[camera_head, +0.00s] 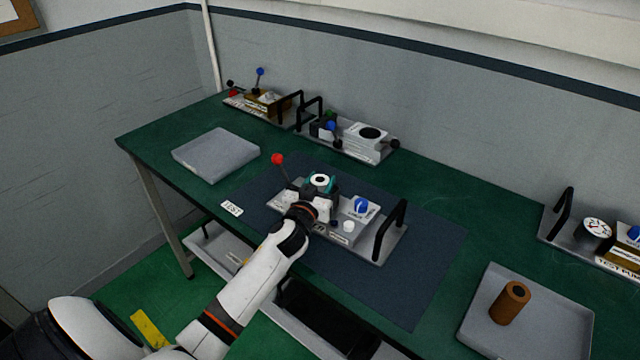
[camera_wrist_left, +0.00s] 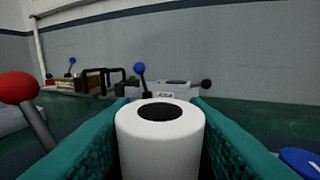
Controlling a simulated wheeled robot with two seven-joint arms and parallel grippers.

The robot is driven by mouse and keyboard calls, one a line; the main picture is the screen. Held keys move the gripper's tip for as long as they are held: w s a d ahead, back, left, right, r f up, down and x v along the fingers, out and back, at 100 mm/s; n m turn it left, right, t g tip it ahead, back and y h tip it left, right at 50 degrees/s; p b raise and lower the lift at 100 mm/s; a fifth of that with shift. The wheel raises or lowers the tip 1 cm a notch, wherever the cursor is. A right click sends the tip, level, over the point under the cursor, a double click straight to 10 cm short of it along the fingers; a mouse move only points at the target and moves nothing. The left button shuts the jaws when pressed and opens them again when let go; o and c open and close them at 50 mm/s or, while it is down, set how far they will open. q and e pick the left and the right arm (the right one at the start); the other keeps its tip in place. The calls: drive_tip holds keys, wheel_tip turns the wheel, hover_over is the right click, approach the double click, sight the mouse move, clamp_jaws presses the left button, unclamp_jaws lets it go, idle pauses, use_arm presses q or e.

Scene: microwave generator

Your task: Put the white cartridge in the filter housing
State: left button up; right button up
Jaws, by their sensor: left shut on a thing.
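The white cartridge (camera_head: 320,179) is a short white cylinder with a dark hole in its top. It stands upright between the teal fingers of my left gripper (camera_head: 322,184), which is shut on it. The left wrist view also shows the cartridge (camera_wrist_left: 160,140) with a teal finger on each side. The grey unit (camera_head: 345,236) on the dark mat, with a red-knobbed lever and a blue knob, appears to hold the filter housing. The cartridge is over this unit's back left part. My gripper hides the spot below it, so I cannot tell whether the cartridge is seated. My right gripper is not in view.
A red-knobbed lever (camera_head: 278,160) rises left of my gripper, and a black handle (camera_head: 389,230) stands at the right. An empty grey tray (camera_head: 215,154) lies back left. A brown cylinder (camera_head: 510,302) stands on the right tray (camera_head: 560,330). Other units (camera_head: 365,141) line the back.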

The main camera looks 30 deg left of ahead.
use_arm(q)
drive_tip(key=shift+f, duration=0.2)
drive_tip(key=o, duration=1)
drive_tip(key=shift+r, duration=0.1)
drive_tip(key=shift+r, duration=0.2)
drive_tip(key=b+v, duration=0.2)
drive_tip(key=v, duration=1)
drive_tip(key=shift+f, duration=0.1)
